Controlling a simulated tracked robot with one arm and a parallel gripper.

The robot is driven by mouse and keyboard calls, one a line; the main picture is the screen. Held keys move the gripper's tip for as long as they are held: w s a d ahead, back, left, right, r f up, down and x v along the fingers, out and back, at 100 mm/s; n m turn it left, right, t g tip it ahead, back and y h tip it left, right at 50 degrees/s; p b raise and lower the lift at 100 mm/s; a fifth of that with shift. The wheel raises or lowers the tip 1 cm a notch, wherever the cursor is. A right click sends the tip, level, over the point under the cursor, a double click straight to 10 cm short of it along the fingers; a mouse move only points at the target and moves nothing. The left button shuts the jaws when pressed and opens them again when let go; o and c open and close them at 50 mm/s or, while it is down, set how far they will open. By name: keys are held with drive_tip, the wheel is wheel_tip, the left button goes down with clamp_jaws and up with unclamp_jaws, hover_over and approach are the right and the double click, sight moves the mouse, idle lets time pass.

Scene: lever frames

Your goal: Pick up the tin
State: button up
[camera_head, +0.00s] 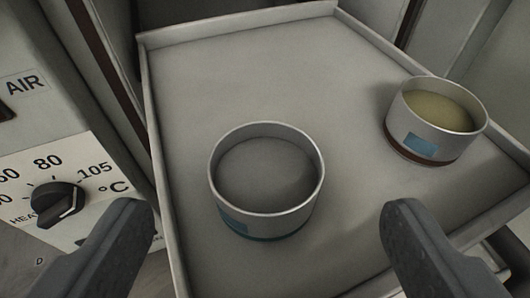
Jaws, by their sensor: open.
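A round metal tin (266,222) with a blue-green base band and a blue label stands upright on a grey tray (240,65). Its inside looks grey. A second metal tin (409,150) with a dark red base band and a blue label stands further back at the right, with a yellowish content. My gripper (268,222) is open, with one finger at the lower left and the other at the lower right. The nearer tin shows between the fingers, a little beyond them. No finger visibly touches either tin.
The tray has raised rims along its left, back and right sides. A white panel with a black knob (58,203), temperature marks and the word AIR stands at the left.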

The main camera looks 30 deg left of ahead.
sight(265, 153)
drive_tip(key=shift+x, duration=1)
drive_tip(key=shift+w+a+f, duration=0.2)
drive_tip(key=shift+w+f, duration=0.1)
drive_tip(key=shift+f, duration=0.15)
drive_tip(key=shift+f+p+x, duration=0.25)
drive_tip(key=shift+p+x, duration=0.45)
drive_tip(key=shift+x, duration=1.35)
drive_tip(key=shift+s, duration=0.1)
drive_tip(key=c, duration=1.1)
